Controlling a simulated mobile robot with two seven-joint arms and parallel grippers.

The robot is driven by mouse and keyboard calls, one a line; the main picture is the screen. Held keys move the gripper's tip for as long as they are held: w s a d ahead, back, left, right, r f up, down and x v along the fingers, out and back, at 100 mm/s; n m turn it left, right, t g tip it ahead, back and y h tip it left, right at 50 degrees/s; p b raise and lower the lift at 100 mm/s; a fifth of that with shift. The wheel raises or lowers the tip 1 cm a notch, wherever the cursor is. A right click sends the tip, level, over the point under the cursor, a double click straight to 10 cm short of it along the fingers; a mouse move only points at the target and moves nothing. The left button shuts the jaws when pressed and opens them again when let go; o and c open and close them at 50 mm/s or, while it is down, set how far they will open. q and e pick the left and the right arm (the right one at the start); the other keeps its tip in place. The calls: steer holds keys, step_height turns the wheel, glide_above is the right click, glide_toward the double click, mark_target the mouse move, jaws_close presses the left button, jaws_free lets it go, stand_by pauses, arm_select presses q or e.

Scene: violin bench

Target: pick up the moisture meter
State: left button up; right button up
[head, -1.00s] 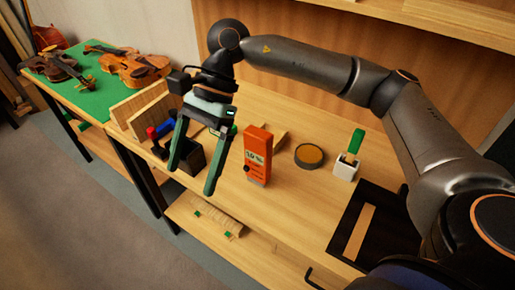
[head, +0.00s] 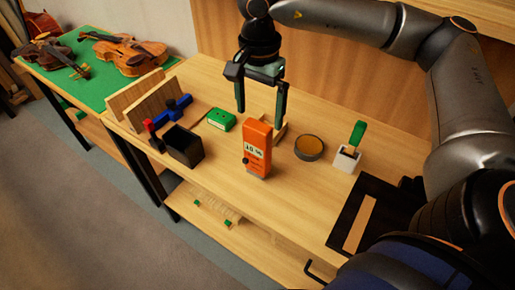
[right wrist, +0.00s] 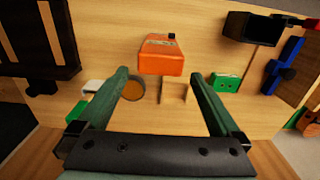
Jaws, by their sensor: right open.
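The moisture meter (head: 257,150) is an orange upright block with a small display on its front, standing on the wooden bench. In the right wrist view the meter (right wrist: 161,57) lies just past the fingertips, centred between the two fingers and not between the pads. My right gripper (head: 261,118) points down with its fingers apart, empty, above and behind the meter in the head view. My left gripper is in neither view.
A black box (head: 184,147) and a green device (head: 221,119) stand left of the meter. A round tin (head: 309,148) and a white holder with a green-handled tool (head: 347,158) stand right. A small wooden piece (head: 280,133) sits behind the meter.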

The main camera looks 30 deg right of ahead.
mark_target(258, 125)
steer(key=f, duration=0.3)
steer(key=f+p, duration=0.1)
steer(key=f, duration=0.1)
steer(key=shift+s+a+f, duration=0.1)
steer(key=shift+a, duration=0.2)
